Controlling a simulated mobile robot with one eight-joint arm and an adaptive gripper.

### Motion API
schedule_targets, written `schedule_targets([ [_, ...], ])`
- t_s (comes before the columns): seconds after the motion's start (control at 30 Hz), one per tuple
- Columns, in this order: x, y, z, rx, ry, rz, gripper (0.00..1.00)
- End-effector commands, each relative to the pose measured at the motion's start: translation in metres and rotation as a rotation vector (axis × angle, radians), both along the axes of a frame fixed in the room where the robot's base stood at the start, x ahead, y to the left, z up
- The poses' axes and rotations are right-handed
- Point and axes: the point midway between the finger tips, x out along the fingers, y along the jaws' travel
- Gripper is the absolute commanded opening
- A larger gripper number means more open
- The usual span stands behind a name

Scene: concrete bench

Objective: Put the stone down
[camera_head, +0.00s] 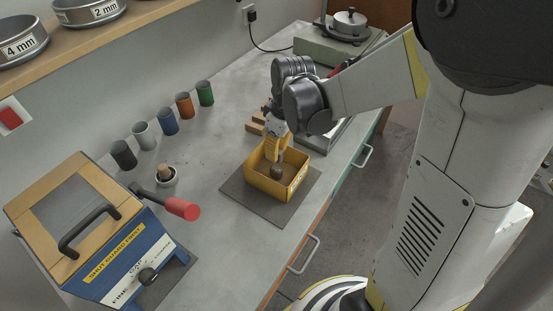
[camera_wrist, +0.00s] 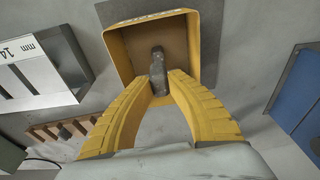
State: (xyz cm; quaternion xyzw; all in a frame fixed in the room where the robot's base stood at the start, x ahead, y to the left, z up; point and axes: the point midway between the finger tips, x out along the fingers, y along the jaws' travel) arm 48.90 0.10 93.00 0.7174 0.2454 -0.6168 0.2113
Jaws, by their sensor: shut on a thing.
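The stone (camera_wrist: 158,72) is dark grey and elongated. It is between the tips of my yellow gripper fingers (camera_wrist: 160,82) in the wrist view, and they are shut on it. In the head view the stone (camera_head: 277,172) shows as a dark lump below my gripper (camera_head: 275,160), inside the outline of a yellow open box (camera_head: 289,188). The box also shows in the wrist view (camera_wrist: 187,45), with a brown inside behind the stone. Whether the stone touches the box floor I cannot tell.
The box stands on a dark mat (camera_head: 243,197) on the grey bench. Coloured cups (camera_head: 168,121) stand in a row behind. A blue machine with a red-handled lever (camera_head: 182,208) is at the left. A small mortar (camera_head: 166,177) stands nearby. Wooden blocks (camera_head: 257,123) lie behind the box.

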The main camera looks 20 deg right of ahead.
Motion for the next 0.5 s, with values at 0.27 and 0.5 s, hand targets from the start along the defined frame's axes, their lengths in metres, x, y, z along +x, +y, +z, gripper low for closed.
schedule_targets([
  [0.27,0.0,0.0,-0.027,0.0,0.0,0.0,0.0],
  [0.5,0.0,0.0,-0.03,0.0,0.0,0.0,0.0],
])
